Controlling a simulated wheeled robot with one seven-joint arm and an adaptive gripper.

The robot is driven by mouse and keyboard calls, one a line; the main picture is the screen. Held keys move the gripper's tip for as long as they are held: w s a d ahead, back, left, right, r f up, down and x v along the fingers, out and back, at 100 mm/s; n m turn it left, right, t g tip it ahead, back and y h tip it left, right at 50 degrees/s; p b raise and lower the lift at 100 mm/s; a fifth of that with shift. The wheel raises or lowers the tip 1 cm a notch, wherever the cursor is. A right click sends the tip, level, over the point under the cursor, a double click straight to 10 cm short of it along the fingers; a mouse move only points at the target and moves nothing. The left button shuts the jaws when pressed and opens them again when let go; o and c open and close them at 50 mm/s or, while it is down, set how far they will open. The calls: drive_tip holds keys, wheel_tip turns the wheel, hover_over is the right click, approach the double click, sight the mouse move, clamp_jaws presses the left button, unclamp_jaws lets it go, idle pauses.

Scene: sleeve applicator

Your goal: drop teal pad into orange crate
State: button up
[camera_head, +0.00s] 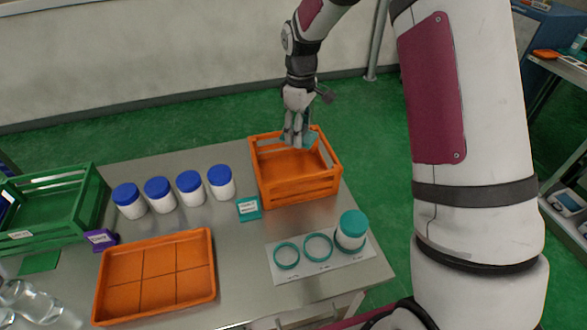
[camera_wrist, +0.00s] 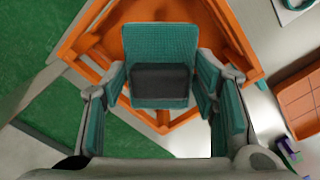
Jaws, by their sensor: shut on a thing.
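The teal pad (camera_wrist: 160,48) is a textured teal block with a dark grey lower part, held between the fingers of my gripper (camera_wrist: 162,95) in the wrist view. In the head view my gripper (camera_head: 297,135) hangs fingers-down over the far part of the orange crate (camera_head: 302,188), and a bit of teal shows beside the fingers. The orange crate has slatted walls and stands at the table's back right corner. It also shows below the pad in the wrist view (camera_wrist: 235,38). The pad hides part of the crate's inside there.
Several white jars with blue lids (camera_head: 190,187) stand left of the crate. A teal label block (camera_head: 249,208) sits before it. A teal-lidded jar (camera_head: 351,232) stands on a white card with rings. An orange divided tray (camera_head: 155,277) and a green crate (camera_head: 50,205) are farther left.

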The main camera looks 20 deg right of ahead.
drive_tip(key=shift+f+b, duration=0.4)
drive_tip(key=shift+f, duration=2.1)
drive_tip(key=o, duration=1.1)
wheel_tip(320, 180, up, 11)
drive_tip(key=shift+r, duration=0.55)
